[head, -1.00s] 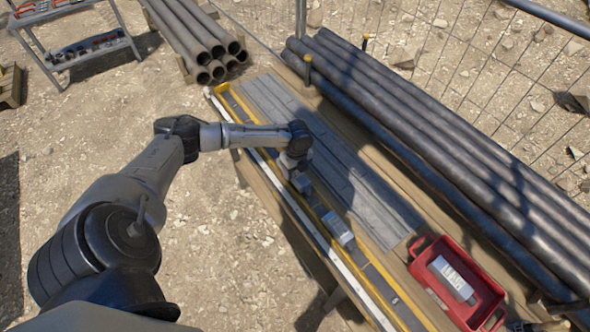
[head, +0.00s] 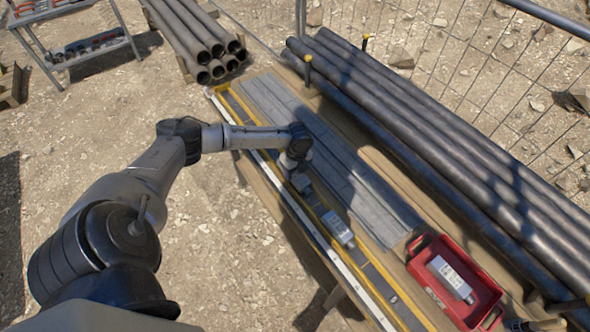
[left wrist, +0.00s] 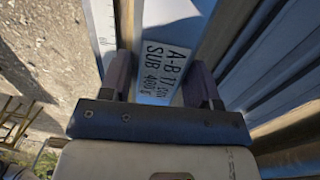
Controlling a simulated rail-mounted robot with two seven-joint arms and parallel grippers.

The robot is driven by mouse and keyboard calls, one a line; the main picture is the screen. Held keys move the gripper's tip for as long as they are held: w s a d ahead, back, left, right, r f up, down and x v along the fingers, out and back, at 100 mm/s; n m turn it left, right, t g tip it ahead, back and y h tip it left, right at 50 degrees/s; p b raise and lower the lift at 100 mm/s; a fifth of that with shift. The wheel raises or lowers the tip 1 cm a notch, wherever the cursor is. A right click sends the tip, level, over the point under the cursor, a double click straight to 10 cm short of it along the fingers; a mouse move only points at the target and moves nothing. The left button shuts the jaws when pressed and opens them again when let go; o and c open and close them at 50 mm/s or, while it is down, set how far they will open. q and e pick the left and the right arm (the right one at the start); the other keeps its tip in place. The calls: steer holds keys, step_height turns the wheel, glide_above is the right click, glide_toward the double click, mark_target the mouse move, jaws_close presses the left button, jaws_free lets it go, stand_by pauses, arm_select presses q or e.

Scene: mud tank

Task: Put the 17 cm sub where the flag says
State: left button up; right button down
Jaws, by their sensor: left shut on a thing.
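My left gripper (head: 302,184) is over the long yellow-edged trough (head: 380,290) on the bench, pointing down. In the head view a silver labelled piece (head: 338,229) shows in the trough just beyond the gripper. I cannot make out a flag. My right gripper is not in view.
A red tray (head: 425,250) holding another silver labelled block (head: 450,278) stands at the bench's right end. Long dark pipes (head: 430,130) lie behind grey slats (head: 300,130). More pipes (head: 200,45) and a tool rack (head: 90,48) stand at the back left.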

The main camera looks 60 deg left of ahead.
arm_select(q)
steer(key=shift+f, duration=0.15)
steer(key=o, duration=1.6)
step_height(320, 180, up, 7)
steer(key=p, duration=0.7)
steer(key=shift+p, duration=0.35)
